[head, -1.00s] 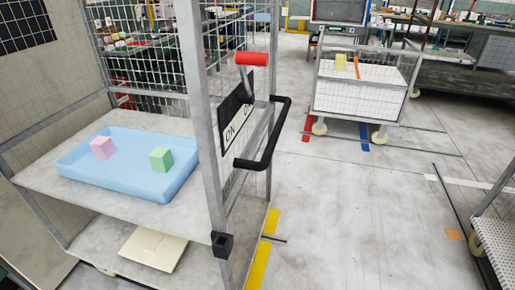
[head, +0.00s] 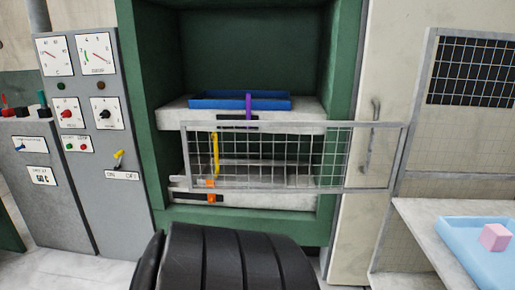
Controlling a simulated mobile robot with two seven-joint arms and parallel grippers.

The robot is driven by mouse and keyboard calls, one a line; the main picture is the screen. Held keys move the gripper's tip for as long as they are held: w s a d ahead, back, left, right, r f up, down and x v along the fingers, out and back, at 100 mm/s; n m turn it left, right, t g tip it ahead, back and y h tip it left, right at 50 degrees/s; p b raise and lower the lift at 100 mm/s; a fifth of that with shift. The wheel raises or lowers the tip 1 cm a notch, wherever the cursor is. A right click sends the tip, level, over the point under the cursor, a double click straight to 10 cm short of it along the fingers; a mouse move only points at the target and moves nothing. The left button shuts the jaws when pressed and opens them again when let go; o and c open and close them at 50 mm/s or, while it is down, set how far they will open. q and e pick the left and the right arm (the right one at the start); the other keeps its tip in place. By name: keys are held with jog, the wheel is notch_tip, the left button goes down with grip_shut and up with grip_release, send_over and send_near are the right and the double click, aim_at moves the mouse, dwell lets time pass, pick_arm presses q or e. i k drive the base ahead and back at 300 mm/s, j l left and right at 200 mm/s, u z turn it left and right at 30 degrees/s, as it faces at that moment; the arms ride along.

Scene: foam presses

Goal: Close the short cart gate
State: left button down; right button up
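No gate that I can tell to be the short cart's shows now. A grey wire-mesh guard (head: 265,157) stands across the lower front of the green press (head: 246,50) and reaches past its right edge. I cannot tell whether it is fully across the opening. A table-height cart top (head: 425,222) at the right edge carries a light blue tray (head: 450,240) with a pink block (head: 494,237); most of that cart is out of frame. Neither gripper is in view.
In the press, a dark blue tray (head: 215,100) with a purple strip (head: 248,108) lies on the upper platen (head: 300,116). A grey control cabinet (head: 95,160) with dials stands left. A pale panel with a handle (head: 371,135) is right of the press.

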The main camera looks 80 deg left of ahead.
aim_at(403, 126)
jog(key=k+j, duration=0.1)
jog(key=j, duration=0.3)
jog(key=k+j, duration=0.15)
jog(key=j, duration=0.3)
jog(key=k+j, duration=0.1)
jog(key=j, duration=0.3)
jog(key=k+j+u, duration=0.1)
jog(key=j, duration=0.3)
jog(key=k+j, duration=0.1)
jog(key=j, duration=0.35)
jog(key=k+j, duration=0.1)
jog(key=j, duration=0.3)
